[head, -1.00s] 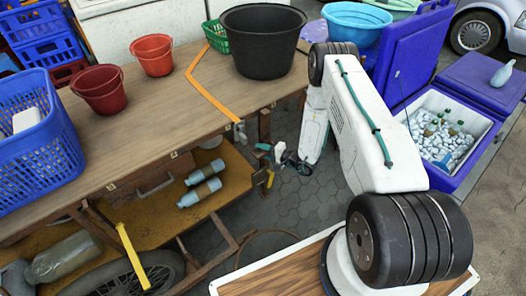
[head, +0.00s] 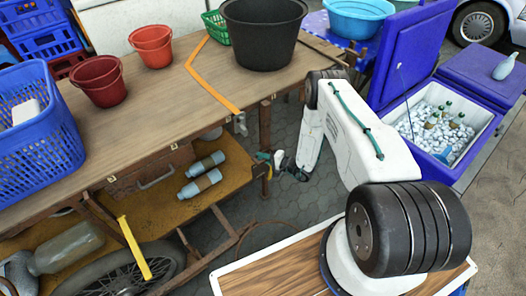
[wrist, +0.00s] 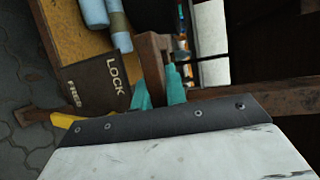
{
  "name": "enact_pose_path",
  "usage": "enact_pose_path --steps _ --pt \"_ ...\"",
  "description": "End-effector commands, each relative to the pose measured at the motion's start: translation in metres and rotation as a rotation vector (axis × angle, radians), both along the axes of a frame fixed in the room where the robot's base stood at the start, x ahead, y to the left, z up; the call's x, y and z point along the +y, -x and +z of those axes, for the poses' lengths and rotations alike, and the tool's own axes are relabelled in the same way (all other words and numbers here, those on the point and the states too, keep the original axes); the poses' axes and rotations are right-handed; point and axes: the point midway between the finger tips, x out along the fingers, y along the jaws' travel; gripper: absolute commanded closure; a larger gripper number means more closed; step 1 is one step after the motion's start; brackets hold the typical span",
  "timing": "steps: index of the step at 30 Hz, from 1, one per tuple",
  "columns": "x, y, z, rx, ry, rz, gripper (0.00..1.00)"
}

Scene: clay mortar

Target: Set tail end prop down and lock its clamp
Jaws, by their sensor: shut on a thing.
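The tail end prop is a brown post (wrist: 152,60) below the table's near right corner; it also shows in the head view (head: 265,125). In the wrist view my gripper's two teal fingertips (wrist: 159,92) stand on either side of this post and are shut on it. In the head view my gripper (head: 268,160) is small and partly hidden. Beside the post is a dark clamp plate (wrist: 95,82) marked LOCK and FREE. A yellow lever (wrist: 65,120) shows near the FREE side, partly hidden by my gripper's palm.
The wooden table (head: 150,120) carries red buckets (head: 98,82), a blue basket (head: 35,130) and a black tub (head: 262,35). Bottles (head: 202,175) lie on the lower shelf. A blue cooler (head: 435,120) stands right. Paving (head: 300,205) is open around the post.

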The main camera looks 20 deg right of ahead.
Motion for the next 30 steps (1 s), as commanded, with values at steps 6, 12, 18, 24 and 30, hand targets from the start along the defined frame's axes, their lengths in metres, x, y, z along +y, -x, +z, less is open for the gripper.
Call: enact_pose_path --steps 6,12,18,24,30 --pt "-0.001 0.000 -0.004 0.000 0.000 -0.003 1.00" --pt "-0.001 0.000 -0.004 0.001 0.000 -0.003 0.70" --pt "0.000 0.000 -0.003 0.000 0.000 -0.001 0.65" --pt "-0.005 0.005 -0.002 0.000 0.000 -0.002 0.65" --pt "-0.024 0.031 0.004 0.002 0.000 -0.005 0.65"
